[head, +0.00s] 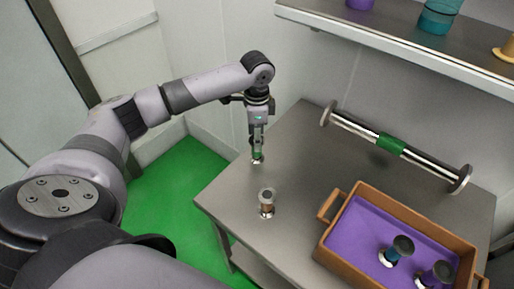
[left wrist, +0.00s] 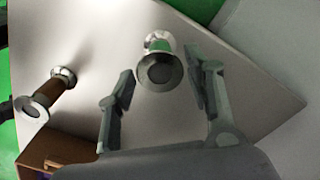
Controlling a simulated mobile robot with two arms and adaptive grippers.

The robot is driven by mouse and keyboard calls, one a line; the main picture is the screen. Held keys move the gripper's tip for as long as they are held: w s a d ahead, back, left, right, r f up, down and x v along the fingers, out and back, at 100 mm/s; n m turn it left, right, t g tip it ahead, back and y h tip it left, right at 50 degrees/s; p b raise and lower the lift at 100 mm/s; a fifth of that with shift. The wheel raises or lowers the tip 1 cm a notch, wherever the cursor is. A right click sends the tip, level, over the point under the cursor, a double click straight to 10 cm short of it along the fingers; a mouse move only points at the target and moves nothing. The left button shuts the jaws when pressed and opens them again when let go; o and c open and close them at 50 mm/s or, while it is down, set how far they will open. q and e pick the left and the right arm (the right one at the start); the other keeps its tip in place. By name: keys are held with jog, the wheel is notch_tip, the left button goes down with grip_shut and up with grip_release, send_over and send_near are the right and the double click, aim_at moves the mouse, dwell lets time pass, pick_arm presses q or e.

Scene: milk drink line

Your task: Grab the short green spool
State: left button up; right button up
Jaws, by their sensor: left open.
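The short green spool (head: 258,157) stands on the metal table near its far left corner, with a green middle and shiny metal ends. My left gripper (head: 257,146) is directly above it, pointing down and open. In the left wrist view the spool (left wrist: 160,70) shows its round metal end between the spread fingers of the left gripper (left wrist: 161,80). I cannot tell whether a finger touches it. Its green middle is mostly hidden there. My right gripper is not in view.
A short brown spool (head: 267,204) stands nearer on the table (head: 228,193). A long metal spool with a green band (head: 391,145) lies at the back. A brown crate (head: 327,205) with purple lining holds two short spools.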

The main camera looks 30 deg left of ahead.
aim_at(255, 158)
pick_arm(q)
jog(key=shift+f, duration=0.6)
notch_tip(255, 158, down, 4)
jog(key=shift+r+p, duration=0.1)
jog(key=shift+p, duration=0.2)
jog(key=shift+f, duration=0.5)
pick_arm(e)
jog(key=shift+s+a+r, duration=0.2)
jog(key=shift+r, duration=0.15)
pick_arm(q)
grip_shut()
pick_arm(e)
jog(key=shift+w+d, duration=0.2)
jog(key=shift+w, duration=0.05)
pick_arm(q)
jog(key=shift+r, duration=0.1)
